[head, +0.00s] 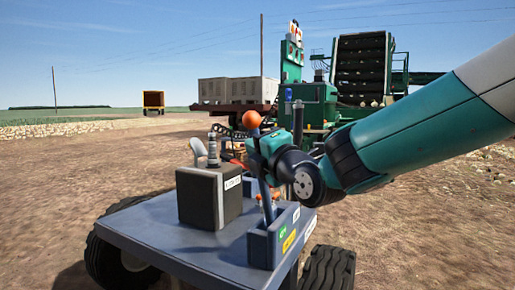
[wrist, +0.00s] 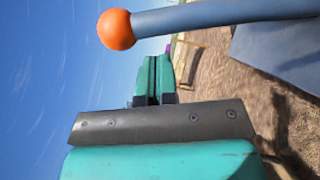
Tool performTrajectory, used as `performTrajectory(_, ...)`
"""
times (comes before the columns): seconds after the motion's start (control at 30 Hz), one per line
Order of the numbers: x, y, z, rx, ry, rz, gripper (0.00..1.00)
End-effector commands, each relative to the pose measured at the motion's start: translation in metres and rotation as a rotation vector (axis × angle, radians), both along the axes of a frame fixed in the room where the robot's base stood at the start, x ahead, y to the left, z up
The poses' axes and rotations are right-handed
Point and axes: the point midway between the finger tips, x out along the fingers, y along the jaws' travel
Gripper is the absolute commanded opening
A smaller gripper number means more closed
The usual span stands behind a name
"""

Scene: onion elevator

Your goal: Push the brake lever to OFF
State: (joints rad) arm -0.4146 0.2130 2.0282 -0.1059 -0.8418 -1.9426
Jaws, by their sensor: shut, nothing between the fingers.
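The brake lever (head: 265,200) has a grey shaft and an orange ball knob (head: 251,119). It rises from a blue-grey slotted box (head: 262,248) with green, yellow and white labels, and stands nearly upright, leaning slightly left. My gripper (head: 262,148) is teal and dark grey, level with the upper shaft just below the knob. In the wrist view the knob (wrist: 116,29) and shaft cross the top, beyond my shut, empty fingers (wrist: 154,97). I cannot tell whether the gripper touches the shaft. The labels are too small to read.
The box sits on a wheeled blue-grey platform (head: 150,240). A dark control box (head: 208,197) with a small stick on top stands left of the lever. Behind are green machinery (head: 318,100), a trailer with pale crates (head: 238,91) and a yellow-orange truck (head: 153,101). Open dirt surrounds the platform.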

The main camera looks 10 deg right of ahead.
Motion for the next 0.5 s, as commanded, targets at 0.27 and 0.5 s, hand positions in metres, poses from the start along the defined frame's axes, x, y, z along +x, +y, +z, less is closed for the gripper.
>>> performTrajectory(0.27, 0.016, -0.005, 0.005, 0.000, 0.002, 0.001, 0.00)
performTrajectory(0.5, 0.016, -0.005, 0.006, 0.000, 0.002, 0.001, 0.00)
